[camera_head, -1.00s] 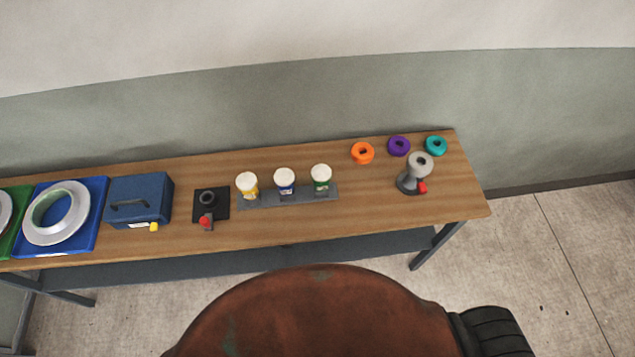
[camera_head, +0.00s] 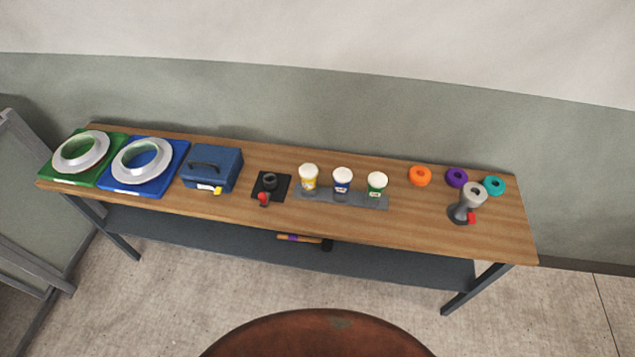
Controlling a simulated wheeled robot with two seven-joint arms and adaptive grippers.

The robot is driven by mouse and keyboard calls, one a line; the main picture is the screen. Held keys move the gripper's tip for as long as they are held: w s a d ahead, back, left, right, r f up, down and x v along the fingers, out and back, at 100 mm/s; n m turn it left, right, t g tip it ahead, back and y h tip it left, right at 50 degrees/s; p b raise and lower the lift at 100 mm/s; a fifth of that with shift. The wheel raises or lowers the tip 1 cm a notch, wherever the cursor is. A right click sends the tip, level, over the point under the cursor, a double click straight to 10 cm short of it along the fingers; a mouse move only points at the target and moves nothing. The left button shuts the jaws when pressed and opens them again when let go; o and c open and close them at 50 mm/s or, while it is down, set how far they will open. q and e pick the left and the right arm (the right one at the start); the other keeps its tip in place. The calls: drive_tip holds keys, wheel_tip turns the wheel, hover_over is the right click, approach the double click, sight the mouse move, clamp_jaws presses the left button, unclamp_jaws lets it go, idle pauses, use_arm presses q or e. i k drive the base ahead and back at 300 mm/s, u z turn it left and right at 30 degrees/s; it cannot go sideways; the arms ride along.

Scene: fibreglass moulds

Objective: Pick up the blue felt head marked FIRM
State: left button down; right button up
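Three white-topped felt heads stand in a row on a grey rack (camera_head: 325,198) in the middle of the wooden bench (camera_head: 250,212). The left one has a yellow band (camera_head: 308,178), the middle one a blue band (camera_head: 342,181), and the right one a green band (camera_head: 377,185). Their lettering is too small to read, so I cannot tell which says FIRM. Neither of my grippers is in view.
Left of the rack are a black holder (camera_head: 270,183), a blue toolbox (camera_head: 212,168) and two ring moulds on blue and green trays. Orange, purple and teal rings and a grey stand (camera_head: 468,203) are at right. A hammer (camera_head: 305,239) lies on the lower shelf.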

sight(343, 177)
drive_tip(key=u, duration=1.8)
drive_tip(key=i, duration=1.6)
drive_tip(key=z, duration=2.35)
